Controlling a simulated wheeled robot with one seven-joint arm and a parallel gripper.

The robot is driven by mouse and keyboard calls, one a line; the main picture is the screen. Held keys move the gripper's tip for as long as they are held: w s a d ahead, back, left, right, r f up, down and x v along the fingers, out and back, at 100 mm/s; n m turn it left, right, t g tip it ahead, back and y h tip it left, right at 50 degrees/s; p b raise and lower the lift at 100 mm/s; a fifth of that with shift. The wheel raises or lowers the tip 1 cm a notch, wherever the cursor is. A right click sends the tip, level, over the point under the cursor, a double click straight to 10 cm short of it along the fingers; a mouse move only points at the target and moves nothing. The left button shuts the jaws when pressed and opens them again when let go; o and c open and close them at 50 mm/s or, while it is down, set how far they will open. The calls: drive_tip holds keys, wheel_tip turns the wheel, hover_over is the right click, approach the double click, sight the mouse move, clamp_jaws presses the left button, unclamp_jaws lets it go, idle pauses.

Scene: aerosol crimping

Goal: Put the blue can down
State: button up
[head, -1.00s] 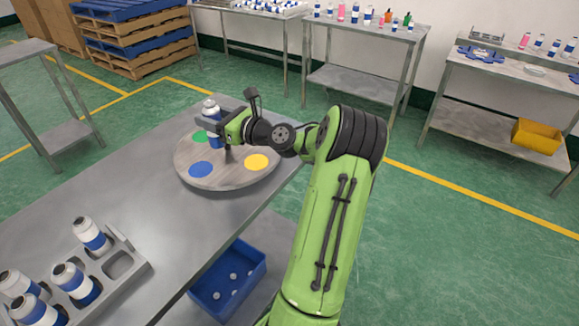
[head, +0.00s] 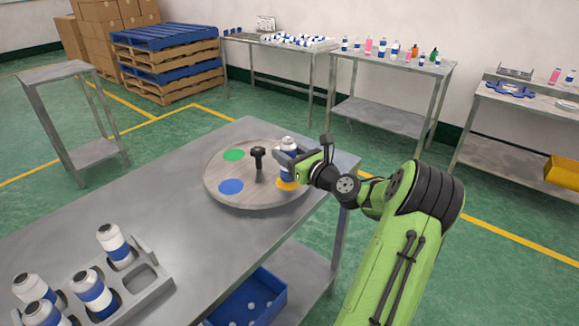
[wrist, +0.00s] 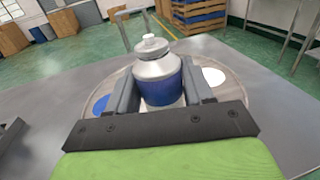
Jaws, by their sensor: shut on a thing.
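The blue can (head: 288,147), white and silver on top with a blue band, stands upright in my gripper (head: 290,160). My gripper is shut on it from the right, and the wrist view shows the can (wrist: 158,80) between the two fingers. The can is over the yellow spot (head: 287,186) on the round grey turntable (head: 257,199). I cannot tell whether its base touches the turntable. A green spot (head: 233,155) and a blue spot (head: 231,187) on the turntable are bare.
A black knob (head: 258,157) rises from the turntable's middle, left of the can. A rack (head: 158,291) with several blue-and-white cans stands at the table's front left. A blue bin (head: 262,294) is below. The table (head: 130,200) between rack and turntable is clear.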

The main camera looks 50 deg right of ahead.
drive_tip(key=shift+f, duration=0.9)
drive_tip(key=shift+r, duration=0.2)
drive_tip(key=o, duration=1.2)
drive_tip(key=shift+f, duration=0.15)
drive_tip(key=shift+c, duration=0.2)
